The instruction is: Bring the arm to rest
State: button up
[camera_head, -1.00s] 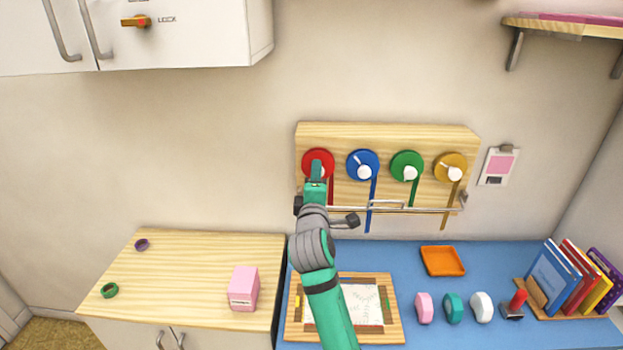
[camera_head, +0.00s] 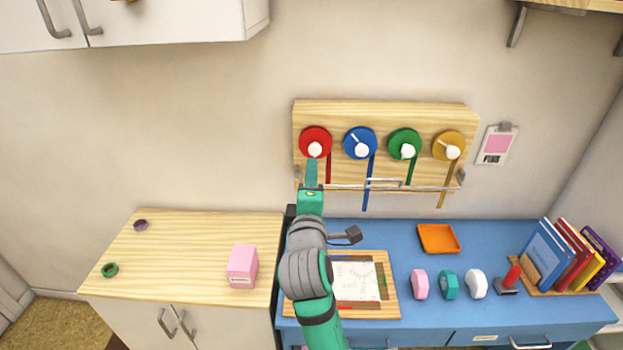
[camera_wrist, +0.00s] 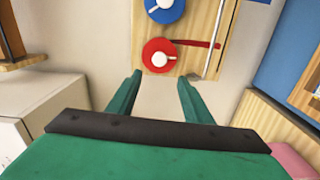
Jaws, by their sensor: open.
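My gripper (camera_wrist: 160,90) is open and empty in the wrist view, its two green fingers apart with only wall between them. The red ribbon roll (camera_wrist: 160,55) on the wooden wall board shows just beyond the fingertips, and the blue roll (camera_wrist: 165,8) lies past it. In the head view my green and grey arm reaches up from the bottom middle. Its gripper (camera_head: 311,172) points up below the red roll (camera_head: 315,142), in front of the left part of the wooden board (camera_head: 385,112). The fingers are hard to tell apart there.
The blue desk (camera_head: 400,238) holds a framed paper sheet (camera_head: 358,281) partly behind my arm, an orange tray (camera_head: 438,238), pink, teal and white tape pieces, a red-handled stamp (camera_head: 510,278) and books (camera_head: 575,255). A pink box (camera_head: 242,266) stands on the wooden counter (camera_head: 190,240). A metal rail (camera_head: 420,187) crosses the board.

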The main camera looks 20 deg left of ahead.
jog(key=shift+w, duration=0.1)
jog(key=s+d+f+m+h, duration=0.1)
jog(key=s+d+f+m, duration=0.3)
jog(key=s+f+m, duration=0.65)
jog(key=s+d+f+m+h, duration=0.1)
jog(key=s+d+f+m, duration=0.45)
jog(key=f, duration=0.95)
jog(key=s+d+f+m+h, duration=0.1)
jog(key=s+d+f, duration=0.1)
jog(key=s, duration=0.8)
jog(key=s+d+f+m+g+h, duration=0.1)
jog(key=s+d, duration=0.3)
jog(key=s, duration=0.6)
jog(key=s+d+f+m+g+h, duration=0.1)
jog(key=s+d+f+m, duration=0.1)
jog(key=s, duration=0.8)
jog(key=shift+d+f+m, duration=0.3)
jog(key=shift+d+f, duration=0.45)
